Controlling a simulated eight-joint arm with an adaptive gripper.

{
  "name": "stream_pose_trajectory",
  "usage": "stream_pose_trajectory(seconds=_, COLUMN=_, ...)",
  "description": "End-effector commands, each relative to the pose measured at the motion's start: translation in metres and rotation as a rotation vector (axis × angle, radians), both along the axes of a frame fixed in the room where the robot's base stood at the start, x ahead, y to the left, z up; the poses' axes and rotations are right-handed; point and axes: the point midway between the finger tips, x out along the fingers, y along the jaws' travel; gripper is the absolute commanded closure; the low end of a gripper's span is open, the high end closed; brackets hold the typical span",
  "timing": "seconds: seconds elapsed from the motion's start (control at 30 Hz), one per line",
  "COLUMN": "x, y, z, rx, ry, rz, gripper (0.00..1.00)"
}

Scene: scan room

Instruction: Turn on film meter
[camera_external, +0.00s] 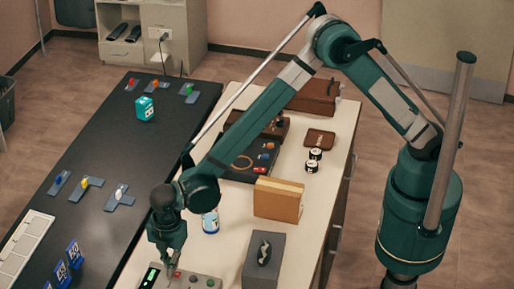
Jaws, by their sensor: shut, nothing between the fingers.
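My gripper (170,273) points down just over this device, between the display and the buttons. Its fingers are shut and hold nothing. I cannot tell whether the fingertips touch the panel.
A grey tissue box (262,262), a tan box (278,200) and a white-and-blue bottle (210,221) stand near my arm. A dark device (243,172) with coloured knobs lies behind.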

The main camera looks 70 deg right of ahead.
Motion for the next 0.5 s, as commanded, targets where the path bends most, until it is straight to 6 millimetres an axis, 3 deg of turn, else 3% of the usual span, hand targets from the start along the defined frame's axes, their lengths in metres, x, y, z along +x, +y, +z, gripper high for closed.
stream_pose_trajectory(seconds=0.5, x=-0.0079, y=-0.0007, z=-0.0019, rx=0.000, ry=-0.006, rz=0.001, gripper=1.00)
